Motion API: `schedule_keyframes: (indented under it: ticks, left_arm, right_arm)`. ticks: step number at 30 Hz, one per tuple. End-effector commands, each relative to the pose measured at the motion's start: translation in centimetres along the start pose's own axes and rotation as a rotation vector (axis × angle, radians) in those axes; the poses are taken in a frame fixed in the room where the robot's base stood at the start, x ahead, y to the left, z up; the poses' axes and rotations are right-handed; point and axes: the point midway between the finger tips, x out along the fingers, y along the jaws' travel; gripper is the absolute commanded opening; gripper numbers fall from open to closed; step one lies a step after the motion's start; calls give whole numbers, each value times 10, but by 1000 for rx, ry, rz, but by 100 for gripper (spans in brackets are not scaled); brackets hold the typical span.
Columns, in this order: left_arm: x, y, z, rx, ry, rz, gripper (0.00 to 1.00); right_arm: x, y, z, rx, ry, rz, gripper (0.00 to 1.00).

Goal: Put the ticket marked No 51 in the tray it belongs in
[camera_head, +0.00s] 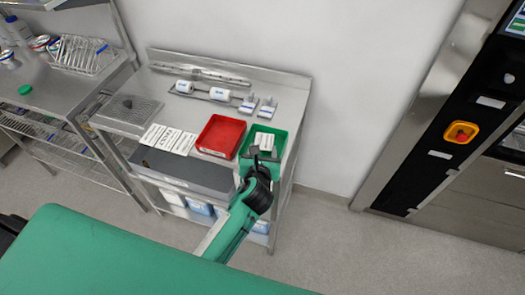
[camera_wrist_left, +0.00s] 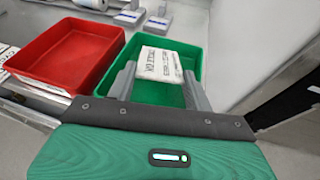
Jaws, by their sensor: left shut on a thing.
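My left gripper (camera_wrist_left: 158,88) is shut on a white ticket (camera_wrist_left: 158,62) with dark print, too blurred for me to read a number. In the left wrist view the ticket is held over the green tray (camera_wrist_left: 187,50), its far part above the tray's opening. The head view also shows the ticket (camera_head: 264,140) at the green tray (camera_head: 246,150), with my left gripper (camera_head: 262,152) at the near side. I cannot tell whether the ticket touches the tray. A red tray (camera_head: 220,136) stands left of the green one and looks empty. My right gripper is not in view.
White printed sheets or tickets (camera_head: 170,139) lie left of the red tray on the steel table (camera_head: 145,118). White rolls (camera_head: 220,94) and small blue-and-white items (camera_head: 266,108) stand behind the trays. A wall is behind; a dark machine (camera_head: 450,130) stands right, across open floor.

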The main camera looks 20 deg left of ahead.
Motion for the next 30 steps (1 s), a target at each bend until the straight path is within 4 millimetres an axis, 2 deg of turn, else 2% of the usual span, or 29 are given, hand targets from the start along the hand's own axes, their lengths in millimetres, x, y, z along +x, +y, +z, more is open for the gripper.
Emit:
schedule_keyframes:
  ticks: [10, 11, 14, 15, 25, 30]
  left_arm:
    - [0, 0, 1, 0, 0, 0, 31]
    - [0, 0, 1, 0, 0, 0, 55]
    - [0, 0, 1, 0, 0, 0, 75]
    - [0, 0, 1, 0, 0, 0, 77]
    - [-4, 0, 0, 1, -1, -1, 77]
    - [-25, 0, -1, 1, 0, -1, 77]
  right_arm:
    - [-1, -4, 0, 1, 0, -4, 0]
    - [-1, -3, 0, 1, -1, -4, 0]
    - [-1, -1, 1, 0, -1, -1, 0]
    - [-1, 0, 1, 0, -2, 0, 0]
    - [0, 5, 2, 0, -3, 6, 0]
    - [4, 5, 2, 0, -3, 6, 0]
